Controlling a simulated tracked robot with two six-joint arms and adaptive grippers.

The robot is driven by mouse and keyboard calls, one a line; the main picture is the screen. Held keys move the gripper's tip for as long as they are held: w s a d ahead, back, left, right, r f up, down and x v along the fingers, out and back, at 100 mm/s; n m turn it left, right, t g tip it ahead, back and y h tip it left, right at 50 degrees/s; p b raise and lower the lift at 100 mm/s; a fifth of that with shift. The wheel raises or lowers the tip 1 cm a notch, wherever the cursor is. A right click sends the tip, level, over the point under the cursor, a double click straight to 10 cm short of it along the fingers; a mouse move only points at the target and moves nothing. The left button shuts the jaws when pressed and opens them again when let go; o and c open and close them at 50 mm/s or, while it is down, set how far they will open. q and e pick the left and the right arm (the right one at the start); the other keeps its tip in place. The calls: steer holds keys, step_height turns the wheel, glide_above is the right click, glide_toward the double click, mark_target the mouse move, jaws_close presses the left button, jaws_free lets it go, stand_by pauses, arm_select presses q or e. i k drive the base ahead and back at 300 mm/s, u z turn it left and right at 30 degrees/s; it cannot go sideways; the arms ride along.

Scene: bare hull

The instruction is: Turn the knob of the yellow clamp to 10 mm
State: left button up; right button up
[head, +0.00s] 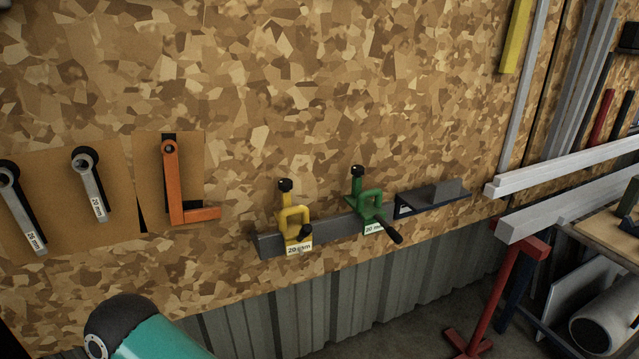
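The yellow clamp (293,217) sits on a dark grey rail fixed to the chipboard wall, just left of the picture's middle. A black knob (285,185) stands at its top, and a second black part (305,232) shows at its lower right. The white label (299,249) below it appears to read 20 mm. A green clamp (366,205) sits on the same rail to its right, with a black handle pointing down right and its own label, also apparently 20 mm. Neither gripper is in view.
An orange angled tool (175,185) and two wrenches (92,186) hang on the wall at left. A small grey shelf (432,198) is right of the green clamp. Metal bars on a red stand (487,290) stick out at right. The wall around the yellow clamp is clear.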

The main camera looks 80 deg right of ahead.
mark_target(285, 185)
steer(key=z, duration=0.05)
steer(key=k, duration=1.45)
steer(key=z, duration=1.3)
steer(key=i, duration=1.05)
steer(key=z, duration=0.15)
